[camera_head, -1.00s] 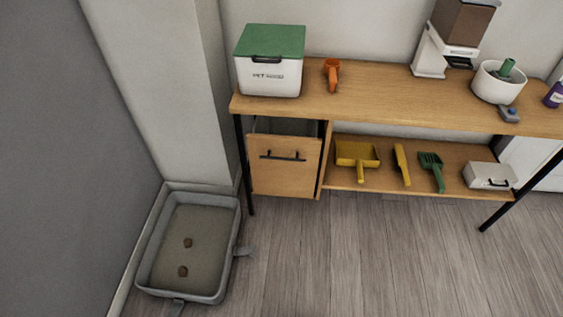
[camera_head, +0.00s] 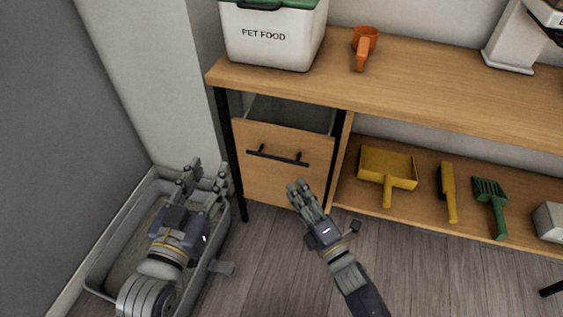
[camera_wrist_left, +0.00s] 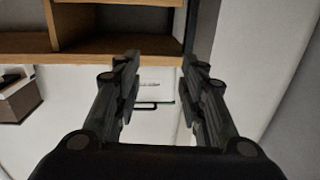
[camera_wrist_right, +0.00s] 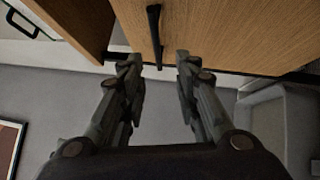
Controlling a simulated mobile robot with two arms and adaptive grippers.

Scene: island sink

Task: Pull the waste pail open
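The waste pail's wooden front (camera_head: 285,172) hangs under the left end of the bench, with a black bar handle (camera_head: 278,158) across its upper part. A gap above the front shows a grey interior (camera_head: 290,114). My right gripper (camera_head: 298,186) is in front of the panel, below and right of the handle. In the right wrist view the handle (camera_wrist_right: 154,36) stands beyond the open, empty fingers (camera_wrist_right: 158,58), apart from them. My left gripper (camera_head: 206,172) is open and empty above the litter tray, left of the bench leg; its spread fingers also show in the left wrist view (camera_wrist_left: 158,62).
The grey litter tray (camera_head: 112,262) lies on the floor at left. A pet food box (camera_head: 268,42) and an orange scoop (camera_head: 364,46) stand on the bench top. A yellow dustpan (camera_head: 387,165), yellow brush (camera_head: 448,190) and green scoop (camera_head: 490,200) lie on the lower shelf.

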